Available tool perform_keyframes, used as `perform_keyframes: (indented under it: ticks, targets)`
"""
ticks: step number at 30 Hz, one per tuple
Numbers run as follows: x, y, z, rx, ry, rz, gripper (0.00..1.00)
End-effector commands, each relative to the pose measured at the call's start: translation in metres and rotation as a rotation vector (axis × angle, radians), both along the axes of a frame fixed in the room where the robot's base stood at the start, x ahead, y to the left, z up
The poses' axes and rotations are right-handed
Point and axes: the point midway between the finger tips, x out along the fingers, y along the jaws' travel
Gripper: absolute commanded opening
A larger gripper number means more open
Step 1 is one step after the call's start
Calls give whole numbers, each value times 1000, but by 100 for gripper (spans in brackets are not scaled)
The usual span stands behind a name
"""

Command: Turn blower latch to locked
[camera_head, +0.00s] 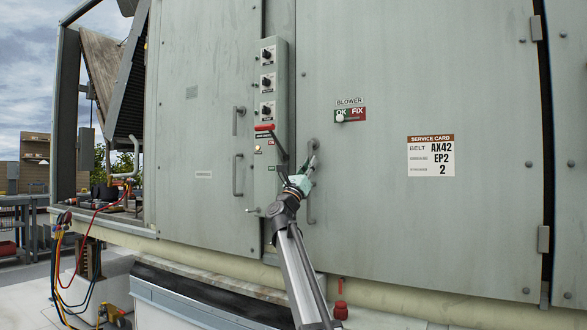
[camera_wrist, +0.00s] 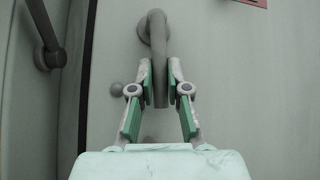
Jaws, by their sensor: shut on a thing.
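The blower panel (camera_head: 380,215) is a large grey-green door, flat against the cabinet. A grey curved bar handle (camera_head: 311,207) is on its left edge. In the wrist view the handle (camera_wrist: 157,45) bends out from a round mount and runs down between my fingers. My gripper (camera_head: 310,163) is shut on this handle; the finger pads (camera_wrist: 160,82) are on either side of it. The handle's lower part is partly hidden by my gripper.
A control column (camera_head: 267,90) with several dials and a red handle (camera_head: 264,128) stands left of my gripper. Further left are two bar handles (camera_head: 238,175).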

Motion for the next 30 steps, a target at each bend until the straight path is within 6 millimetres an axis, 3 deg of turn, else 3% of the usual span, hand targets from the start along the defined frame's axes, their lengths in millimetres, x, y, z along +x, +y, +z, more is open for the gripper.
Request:
perform_keyframes:
  ticks: [7,19,20,21,22,30]
  targets:
    - [3,-18,1,44,-24,-15,0]
    - [3,-21,1,48,-28,-17,0]
    - [3,-21,1,48,-28,-17,22]
    - [3,-21,1,48,-28,-17,37]
    - [3,-21,1,48,-28,-17,41]
    - [2,-21,1,49,-28,-18,41]
